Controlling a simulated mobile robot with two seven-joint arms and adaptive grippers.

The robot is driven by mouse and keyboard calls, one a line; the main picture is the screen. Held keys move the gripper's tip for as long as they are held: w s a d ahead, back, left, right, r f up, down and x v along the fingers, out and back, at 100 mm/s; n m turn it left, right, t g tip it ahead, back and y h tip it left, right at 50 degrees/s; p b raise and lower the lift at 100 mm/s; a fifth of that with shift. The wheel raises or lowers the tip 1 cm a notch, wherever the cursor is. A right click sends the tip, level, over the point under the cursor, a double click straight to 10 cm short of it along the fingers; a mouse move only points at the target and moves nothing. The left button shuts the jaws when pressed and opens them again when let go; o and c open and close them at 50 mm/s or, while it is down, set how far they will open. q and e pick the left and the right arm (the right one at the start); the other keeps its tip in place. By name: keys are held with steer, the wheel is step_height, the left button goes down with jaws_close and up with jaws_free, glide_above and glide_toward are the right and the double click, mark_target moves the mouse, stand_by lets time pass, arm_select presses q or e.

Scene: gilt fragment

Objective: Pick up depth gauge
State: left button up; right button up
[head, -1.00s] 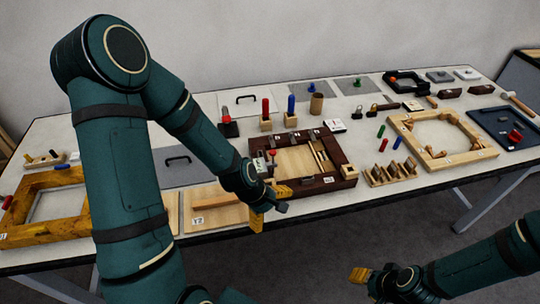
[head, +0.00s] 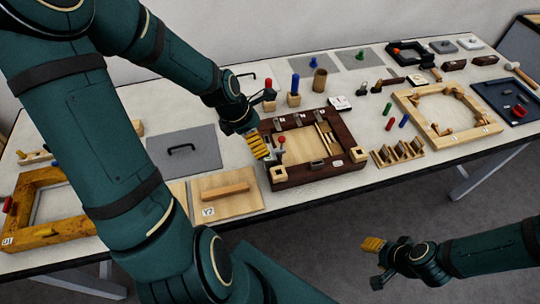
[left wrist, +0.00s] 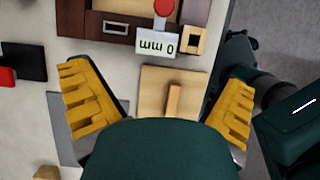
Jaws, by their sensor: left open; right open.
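What looks like the depth gauge, a red-knobbed piece (head: 281,140) with a white plate, sits on the dark wooden frame (head: 318,173), at its left side. In the left wrist view the red knob (left wrist: 164,7) and the plate reading "0 mm" (left wrist: 157,45) show at the top, beyond my fingers. My left gripper (head: 262,149) is open and empty, with its yellow fingers just left of the knob in the head view and partly hiding the gauge. My right gripper (head: 375,262) is open and empty, in front of the table over the floor.
A pale board marked Y2 (head: 235,205) with a wooden bar lies left of the frame. A red-topped piece (head: 269,95) and a blue-topped block (head: 294,90) stand behind it. A slotted wooden rack (head: 398,153) is to the right. Bare table shows around the coloured pegs.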

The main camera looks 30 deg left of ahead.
mark_target(274, 155)
arm_select(q)
steer(key=b+x, duration=0.1)
steer(key=x, duration=0.4)
steer(key=b+x, duration=0.1)
steer(key=x, duration=0.3)
steer(key=shift+w+a+f, duration=0.1)
steer(key=shift+f, duration=0.35)
steer(key=c, duration=1.4)
